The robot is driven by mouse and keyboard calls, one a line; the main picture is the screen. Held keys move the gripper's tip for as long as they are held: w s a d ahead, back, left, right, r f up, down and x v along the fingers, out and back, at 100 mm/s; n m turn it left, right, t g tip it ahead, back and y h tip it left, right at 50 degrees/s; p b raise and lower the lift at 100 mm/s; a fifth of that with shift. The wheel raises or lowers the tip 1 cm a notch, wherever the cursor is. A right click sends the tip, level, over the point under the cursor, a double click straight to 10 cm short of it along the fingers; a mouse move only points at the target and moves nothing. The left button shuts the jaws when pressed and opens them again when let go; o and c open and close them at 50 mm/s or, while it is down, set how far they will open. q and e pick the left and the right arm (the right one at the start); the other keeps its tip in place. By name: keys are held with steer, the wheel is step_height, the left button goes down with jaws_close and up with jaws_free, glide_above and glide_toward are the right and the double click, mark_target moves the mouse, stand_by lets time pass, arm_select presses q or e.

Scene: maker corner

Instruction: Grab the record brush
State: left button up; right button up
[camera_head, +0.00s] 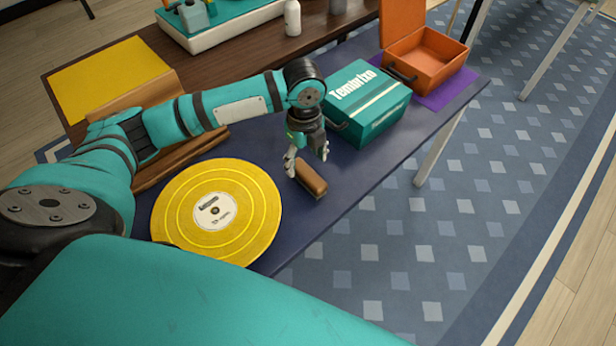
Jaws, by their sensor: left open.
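The record brush (311,180) is a small brown block with a darker lower edge. It lies on the dark blue tabletop, right of a yellow record (233,188) with a white label. My left gripper (306,163) points down just above the brush's far end, with its fingers spread open. One finger is at the left of the brush's far end and the other is beyond it to the right. I cannot tell whether either finger touches the brush. My right gripper is not in view.
A teal box (368,118) marked Tembrixo stands close behind the gripper. An open orange case (428,62) sits on a purple mat (447,92) at the far right. A white bottle (292,18) stands at the back. The table edge runs close to the brush's right.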

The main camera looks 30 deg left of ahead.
mark_target(307, 173)
arm_select(q)
steer(key=f, duration=0.8)
steer(key=shift+w+d, duration=0.15)
steer(key=shift+w, duration=0.15)
steer(key=shift+r, duration=0.1)
steer(key=c, duration=1.3)
